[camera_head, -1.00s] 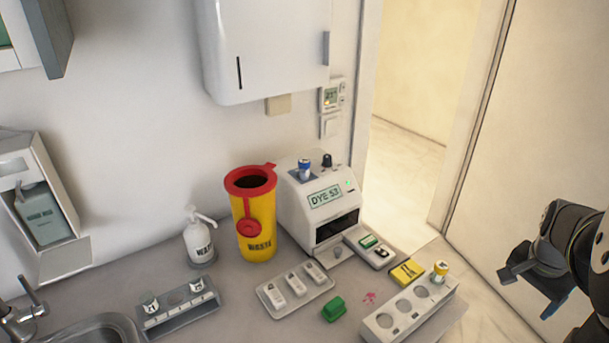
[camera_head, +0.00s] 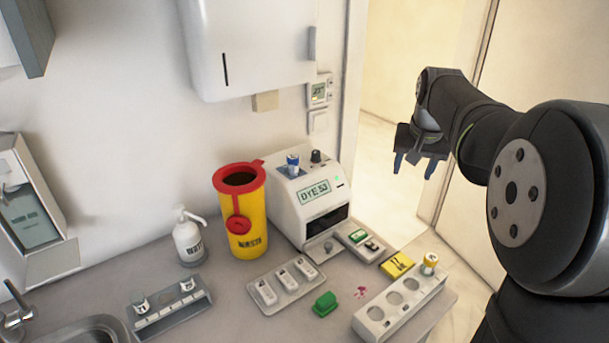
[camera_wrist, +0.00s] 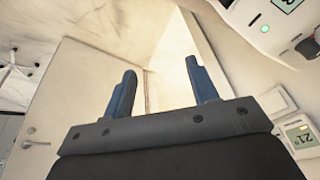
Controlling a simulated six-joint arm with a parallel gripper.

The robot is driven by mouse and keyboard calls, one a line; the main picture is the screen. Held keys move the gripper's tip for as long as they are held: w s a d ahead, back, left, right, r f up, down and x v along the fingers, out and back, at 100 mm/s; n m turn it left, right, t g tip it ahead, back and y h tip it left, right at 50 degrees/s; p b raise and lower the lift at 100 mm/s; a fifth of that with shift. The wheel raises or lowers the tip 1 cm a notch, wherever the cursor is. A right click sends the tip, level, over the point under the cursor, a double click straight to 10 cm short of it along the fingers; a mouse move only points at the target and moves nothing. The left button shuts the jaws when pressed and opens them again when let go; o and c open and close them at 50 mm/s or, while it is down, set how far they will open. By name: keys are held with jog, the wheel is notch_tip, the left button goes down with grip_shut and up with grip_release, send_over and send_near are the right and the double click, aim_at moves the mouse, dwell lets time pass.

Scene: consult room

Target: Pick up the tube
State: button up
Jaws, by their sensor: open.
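A small tube with a blue and white top (camera_head: 292,161) stands upright in the blue-marked recess on top of the white analyser (camera_head: 305,190), whose screen reads "DYE 53". A second tube-like vial with a yellow cap (camera_head: 430,260) stands in the far end of the white rack (camera_head: 372,314). I cannot tell which one the task means. My gripper (camera_head: 414,167) is open and empty, in the air to the right of the analyser and apart from both. In the wrist view its two blue fingers (camera_wrist: 160,70) are spread, with nothing between them.
A yellow waste bin (camera_head: 250,215) with a red lid stands left of the analyser. A tray of white pieces (camera_head: 285,285), a green block (camera_head: 325,304) and a yellow box (camera_head: 397,264) lie in front. A wall cabinet (camera_head: 250,50) hangs above.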

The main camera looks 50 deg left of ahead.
jog(key=s+a+r+n+y, duration=0.1)
jog(key=s+a+r+n, duration=0.3)
jog(key=s+a+r, duration=0.4)
jog(key=n+g, duration=0.1)
jog(key=n, duration=0.3)
send_near(293, 156)
jog(key=shift+y, duration=0.5)
jog(key=x, duration=1)
jog(key=shift+d+f, duration=0.3)
jog(key=shift+d, duration=0.05)
grip_shut()
jog(key=shift+r, duration=0.1)
